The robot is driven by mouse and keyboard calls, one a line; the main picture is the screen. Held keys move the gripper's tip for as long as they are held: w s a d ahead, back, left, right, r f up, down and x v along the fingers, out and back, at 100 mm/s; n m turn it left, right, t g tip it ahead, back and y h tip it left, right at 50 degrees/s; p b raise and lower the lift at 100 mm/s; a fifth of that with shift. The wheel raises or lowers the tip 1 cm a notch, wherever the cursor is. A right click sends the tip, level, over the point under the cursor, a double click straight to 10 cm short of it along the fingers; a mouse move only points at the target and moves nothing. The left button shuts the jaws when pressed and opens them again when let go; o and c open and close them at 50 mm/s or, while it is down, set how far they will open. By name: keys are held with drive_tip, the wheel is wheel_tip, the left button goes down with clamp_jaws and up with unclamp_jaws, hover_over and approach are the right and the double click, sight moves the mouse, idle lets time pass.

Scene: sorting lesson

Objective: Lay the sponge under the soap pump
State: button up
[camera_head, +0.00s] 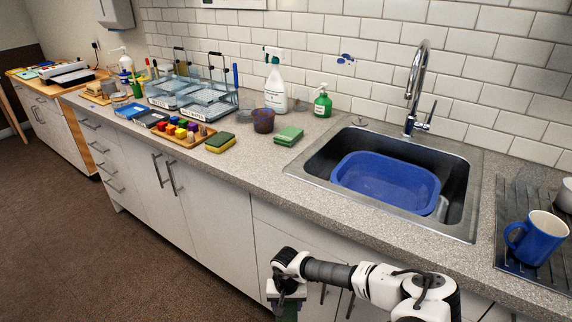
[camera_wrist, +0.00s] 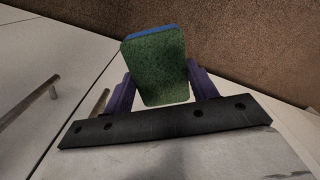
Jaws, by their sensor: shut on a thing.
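My gripper (camera_wrist: 161,84) is shut on a sponge (camera_wrist: 156,68) with a green scouring face and a blue edge, held between its purple fingers in the wrist view. In the head view my gripper (camera_head: 287,299) hangs in front of the cabinet doors, below the counter edge; only a little dark green of the sponge shows at the bottom edge. The green soap pump (camera_head: 322,104) with a white top stands upright on the counter, left of the sink and near the wall. A flat green block (camera_head: 289,136), seemingly a sponge, lies in front of it.
A white spray bottle (camera_head: 275,91) and a reddish-brown pot (camera_head: 263,121) stand left of the pump. A yellow-green sponge (camera_head: 220,143) lies by a tray of coloured blocks (camera_head: 177,138). The sink holds a blue basin (camera_head: 388,181). A blue mug (camera_head: 537,238) stands on the drying rack.

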sight(287, 318)
drive_tip(key=s+f, duration=0.4)
drive_tip(key=shift+a+f, duration=0.1)
drive_tip(key=shift+f, duration=0.3)
drive_tip(key=w+r, duration=0.4)
drive_tip(key=r, duration=0.1)
drive_tip(key=shift+w+r, duration=0.1)
drive_tip(key=shift+w, duration=0.05)
drive_tip(key=s+f, duration=0.1)
drive_tip(key=f, duration=0.1)
drive_tip(key=s+f, duration=0.2)
drive_tip(key=shift+s+f, duration=0.2)
drive_tip(key=shift+s, duration=0.05)
drive_tip(key=shift+w+r, duration=0.25)
drive_tip(key=w+r, duration=0.1)
drive_tip(key=r, duration=0.1)
drive_tip(key=w+r, duration=0.2)
drive_tip(key=shift+w+r, duration=0.1)
drive_tip(key=s, duration=0.3)
drive_tip(key=shift+s+r, duration=0.1)
drive_tip(key=shift+s, duration=0.45)
